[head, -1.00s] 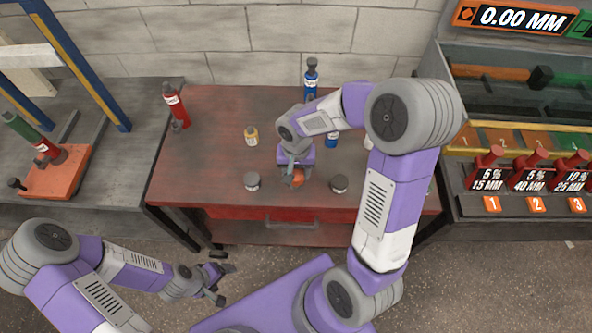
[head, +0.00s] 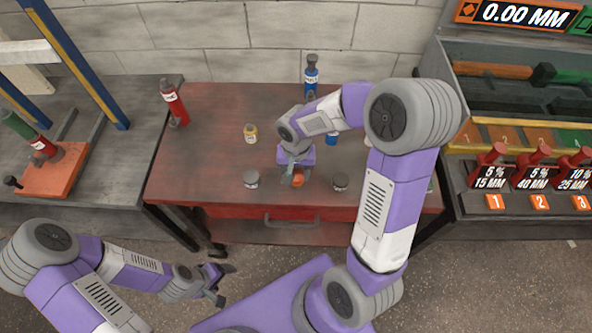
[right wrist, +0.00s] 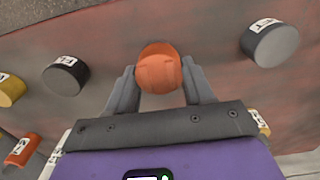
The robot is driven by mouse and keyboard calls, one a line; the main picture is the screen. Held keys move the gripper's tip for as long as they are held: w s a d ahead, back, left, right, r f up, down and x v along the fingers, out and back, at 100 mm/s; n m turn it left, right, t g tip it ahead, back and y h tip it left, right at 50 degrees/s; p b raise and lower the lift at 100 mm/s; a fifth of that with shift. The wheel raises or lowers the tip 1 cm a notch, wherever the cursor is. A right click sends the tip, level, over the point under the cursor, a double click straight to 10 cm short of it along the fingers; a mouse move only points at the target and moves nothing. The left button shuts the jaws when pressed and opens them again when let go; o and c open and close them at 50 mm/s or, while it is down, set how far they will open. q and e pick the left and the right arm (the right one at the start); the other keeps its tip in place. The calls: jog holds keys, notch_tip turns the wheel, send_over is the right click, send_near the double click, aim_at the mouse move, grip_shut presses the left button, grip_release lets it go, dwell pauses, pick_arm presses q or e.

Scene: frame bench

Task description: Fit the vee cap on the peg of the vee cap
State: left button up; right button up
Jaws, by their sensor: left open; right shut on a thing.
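My right gripper (right wrist: 160,85) is shut on a small round orange piece (right wrist: 157,72), which shows between its two grey fingers in the right wrist view. I take the piece to be the vee cap; no mark on it can be read. In the head view, the right gripper (head: 292,173) is near the front of the red bench (head: 215,185), with the orange piece (head: 297,181) at its tip. I cannot tell whether the piece touches the bench. No peg can be made out under it. My left gripper (head: 220,284) is open and empty, off the bench at lower left.
Two dark labelled round pieces stand either side of the right gripper, one left (head: 251,179) and one right (head: 340,181). The bench's left part is mostly clear.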

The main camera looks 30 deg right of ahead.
aim_at(296, 173)
jog(key=shift+f+b, duration=0.95)
jog(key=shift+f, duration=0.15)
jog(key=o, duration=1.2)
notch_tip(296, 173, up, 8)
jog(key=p, duration=0.2)
jog(key=shift+f+p, duration=0.15)
jog(key=shift+p, duration=0.15)
